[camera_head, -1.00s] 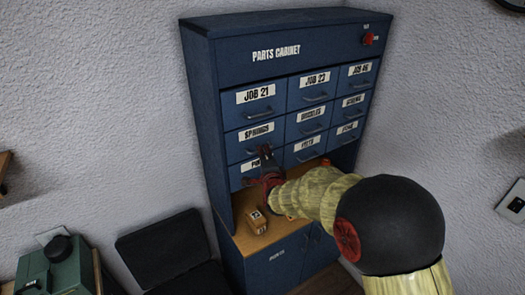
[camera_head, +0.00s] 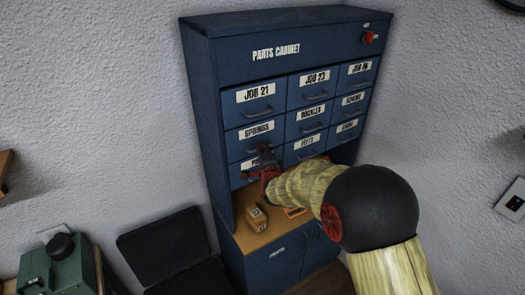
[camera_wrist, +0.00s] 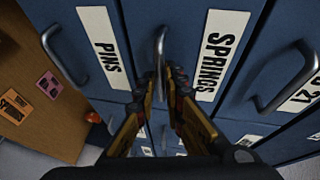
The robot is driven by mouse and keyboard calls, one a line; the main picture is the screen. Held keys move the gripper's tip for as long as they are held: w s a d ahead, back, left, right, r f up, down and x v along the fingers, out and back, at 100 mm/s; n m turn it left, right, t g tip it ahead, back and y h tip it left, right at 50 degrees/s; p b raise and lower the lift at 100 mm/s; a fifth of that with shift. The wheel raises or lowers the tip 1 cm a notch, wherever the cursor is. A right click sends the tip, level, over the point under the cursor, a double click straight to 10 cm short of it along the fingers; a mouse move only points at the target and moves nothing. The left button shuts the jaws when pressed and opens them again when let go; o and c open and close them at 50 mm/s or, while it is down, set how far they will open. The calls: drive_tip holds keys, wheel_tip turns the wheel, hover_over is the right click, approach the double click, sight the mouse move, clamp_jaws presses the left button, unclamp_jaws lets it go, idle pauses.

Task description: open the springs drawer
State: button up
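The springs drawer (camera_head: 236,146) is in the left column of the blue parts cabinet, in the middle row, and looks shut. Its white SPRINGS label (camera_wrist: 222,50) shows large in the wrist view, with the grey bar handle (camera_wrist: 160,52) beside it. My gripper (camera_wrist: 161,82) is open, one finger on each side of this handle. I cannot tell whether either finger touches it. In the head view my gripper (camera_head: 262,162) is in front of the left column and partly hides the springs handle and the pins drawer below.
The JOB 21 drawer (camera_head: 238,113) is above and the pins drawer (camera_wrist: 85,75) below, each with a protruding handle. A black chair (camera_head: 165,245) stands left of the cabinet.

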clamp_jaws()
drive_tip(key=shift+s+f, duration=0.1)
drive_tip(key=shift+s, duration=0.05)
idle(0.4)
drive_tip(key=s+d+b, duration=1)
drive_tip(key=s+b, duration=0.1)
drive_tip(key=s, duration=0.3)
drive_tip(key=shift+s, duration=0.3)
drive_tip(key=shift+o, duration=2.3)
unclamp_jaws()
